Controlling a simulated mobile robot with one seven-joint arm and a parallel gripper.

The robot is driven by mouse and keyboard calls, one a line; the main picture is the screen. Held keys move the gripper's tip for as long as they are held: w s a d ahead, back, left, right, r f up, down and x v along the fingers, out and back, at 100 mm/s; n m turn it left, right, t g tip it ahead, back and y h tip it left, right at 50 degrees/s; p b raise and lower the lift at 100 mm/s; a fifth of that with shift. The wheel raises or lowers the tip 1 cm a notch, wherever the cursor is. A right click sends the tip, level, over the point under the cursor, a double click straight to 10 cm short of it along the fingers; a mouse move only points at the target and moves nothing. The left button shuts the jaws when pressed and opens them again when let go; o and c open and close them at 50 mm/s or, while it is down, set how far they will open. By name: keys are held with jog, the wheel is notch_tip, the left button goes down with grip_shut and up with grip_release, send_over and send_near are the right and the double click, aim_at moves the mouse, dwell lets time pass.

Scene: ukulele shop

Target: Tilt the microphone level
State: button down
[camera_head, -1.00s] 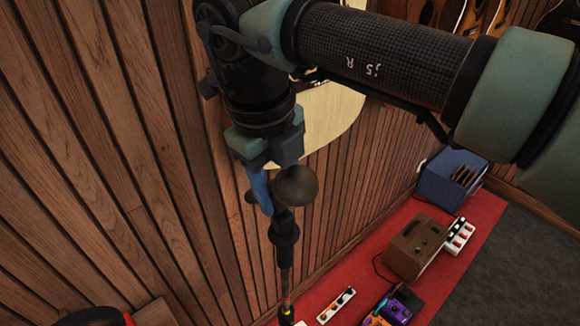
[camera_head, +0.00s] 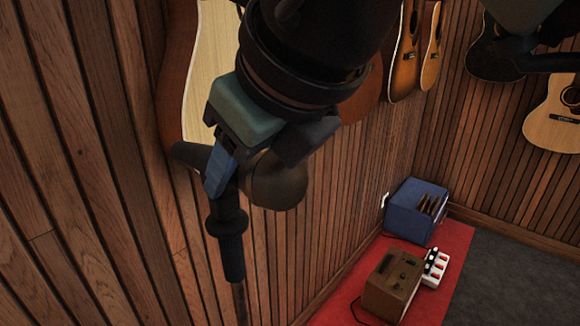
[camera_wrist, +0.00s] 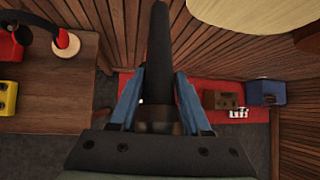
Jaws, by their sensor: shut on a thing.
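The microphone has a round grey-brown head (camera_head: 277,181) and a dark handle (camera_head: 189,154) sticking out to the left. It lies across the top of a black stand (camera_head: 229,238), close to horizontal in the picture, with the head end a little lower. My gripper (camera_head: 222,168) is shut on it from above. One blue finger lies in front of the microphone's middle and hides part of it and of the clip. In the wrist view the dark handle (camera_wrist: 160,45) runs up between the two blue fingers of my gripper (camera_wrist: 158,100).
A slatted wood wall with hanging guitars (camera_head: 406,50) runs close behind the microphone. A brown amplifier (camera_head: 393,285) and a blue crate (camera_head: 414,210) stand on red carpet at right. A wooden table (camera_wrist: 50,100) with dark headphones (camera_wrist: 68,40) is left in the wrist view.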

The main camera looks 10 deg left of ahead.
jog(key=shift+s+d+f+t+y+b, duration=0.15)
jog(key=shift+d+f+t+y+b, duration=0.35)
jog(key=shift+b, duration=0.7)
jog(key=shift+a+r, duration=0.2)
jog(key=shift+r, duration=0.05)
jog(key=shift+c, duration=1.9)
grip_release()
jog(key=shift+r, duration=0.1)
